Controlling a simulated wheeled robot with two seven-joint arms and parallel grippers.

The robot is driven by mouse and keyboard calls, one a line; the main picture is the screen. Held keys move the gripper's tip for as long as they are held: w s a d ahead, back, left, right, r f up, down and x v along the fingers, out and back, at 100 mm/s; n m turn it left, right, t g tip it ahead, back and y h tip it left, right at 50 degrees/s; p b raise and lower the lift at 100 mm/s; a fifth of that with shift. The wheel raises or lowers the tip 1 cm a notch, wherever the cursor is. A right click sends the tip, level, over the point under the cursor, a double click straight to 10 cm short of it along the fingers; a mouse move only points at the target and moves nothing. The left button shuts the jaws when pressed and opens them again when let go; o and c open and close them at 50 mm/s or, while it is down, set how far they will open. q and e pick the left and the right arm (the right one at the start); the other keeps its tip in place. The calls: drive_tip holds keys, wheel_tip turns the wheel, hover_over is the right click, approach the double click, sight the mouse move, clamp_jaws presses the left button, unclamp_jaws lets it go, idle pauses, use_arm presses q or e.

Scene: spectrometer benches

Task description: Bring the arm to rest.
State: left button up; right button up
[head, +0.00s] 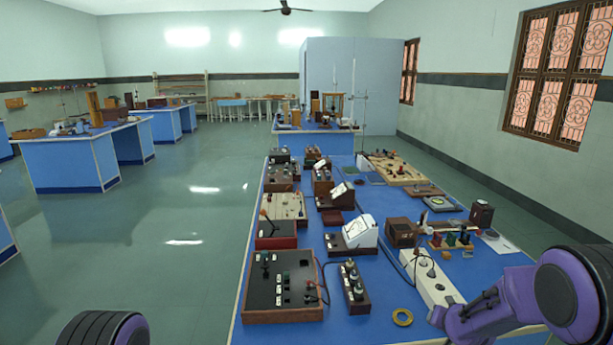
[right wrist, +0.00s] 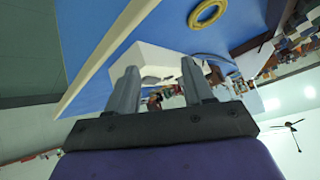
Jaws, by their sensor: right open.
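My right arm comes in at the lower right of the head view, low over the front right part of the blue bench (head: 350,275). In the right wrist view my right gripper (right wrist: 160,82) has its two grey fingers apart with nothing held between them. A white block (right wrist: 150,58) shows beyond the fingers; I cannot tell how far off it is. Of my left arm only a rounded dark and purple part shows at the bottom left of the head view. My left gripper is out of view.
A white board (head: 432,278), a dark panel box (head: 284,287) and a white-faced meter (head: 361,232) stand close by. Open floor lies left.

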drive_tip(key=s+a+f, duration=0.2)
drive_tip(key=s+f, duration=0.9)
drive_tip(key=s+a+f+g, duration=0.1)
drive_tip(key=s+f, duration=0.2)
drive_tip(key=s, duration=0.7)
drive_tip(key=s+a+f+g+b, duration=0.1)
drive_tip(key=s+f+g, duration=0.1)
drive_tip(key=s, duration=0.8)
drive_tip(key=s+a+f+g+h+b, duration=0.1)
drive_tip(key=s+f, duration=0.3)
drive_tip(key=s, duration=0.6)
drive_tip(key=shift+s+f+g, duration=0.25)
drive_tip(key=shift+f+g, duration=0.05)
drive_tip(key=shift+g, duration=0.4)
drive_tip(key=shift+a, duration=0.1)
